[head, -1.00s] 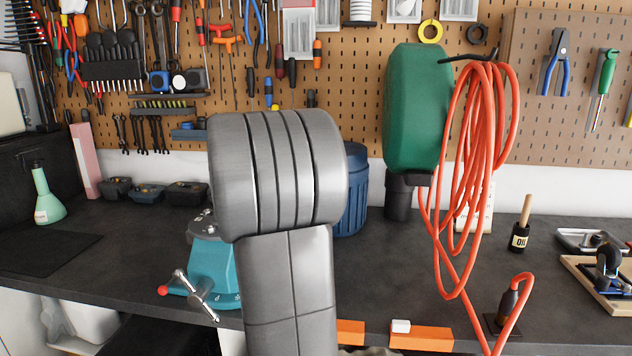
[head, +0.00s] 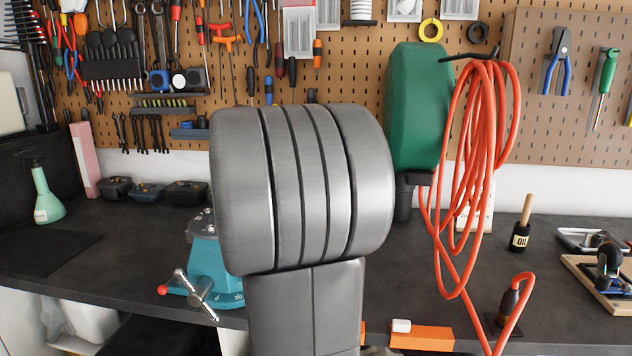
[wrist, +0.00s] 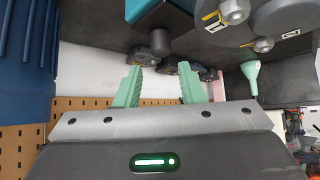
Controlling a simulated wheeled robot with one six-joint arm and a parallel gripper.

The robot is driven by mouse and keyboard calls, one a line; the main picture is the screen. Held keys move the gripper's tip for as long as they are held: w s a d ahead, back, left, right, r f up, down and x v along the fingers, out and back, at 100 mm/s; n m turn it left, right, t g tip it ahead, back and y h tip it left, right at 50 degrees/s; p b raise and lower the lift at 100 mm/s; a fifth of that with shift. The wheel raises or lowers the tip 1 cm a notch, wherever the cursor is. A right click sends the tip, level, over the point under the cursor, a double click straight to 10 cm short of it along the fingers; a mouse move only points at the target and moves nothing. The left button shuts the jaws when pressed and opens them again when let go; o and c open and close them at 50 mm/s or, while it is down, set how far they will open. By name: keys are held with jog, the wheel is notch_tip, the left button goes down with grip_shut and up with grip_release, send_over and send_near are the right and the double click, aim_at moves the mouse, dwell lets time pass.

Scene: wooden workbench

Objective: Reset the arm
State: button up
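My gripper (wrist: 160,88) shows in the wrist view with its two green fingers apart and nothing between them. The wrist view is tilted over, with the bench top along the upper part of the picture. In the head view my grey arm stands up in the middle and hides part of the bench and the wall behind it. The gripper itself does not show in the head view.
A teal vise (head: 212,262) stands left of my arm. A green hose reel (head: 415,105) with an orange hose (head: 478,170) hangs on the right. A blue bin (wrist: 28,50) is close in the wrist view.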

jog(key=x, duration=0.8)
jog(key=shift+w+a, duration=0.1)
jog(key=shift+a, duration=0.15)
jog(key=shift+a+n+g+y, duration=0.25)
jog(key=shift+n+g+y, duration=0.05)
jog(key=shift+n, duration=0.2)
jog(key=shift+r, duration=0.1)
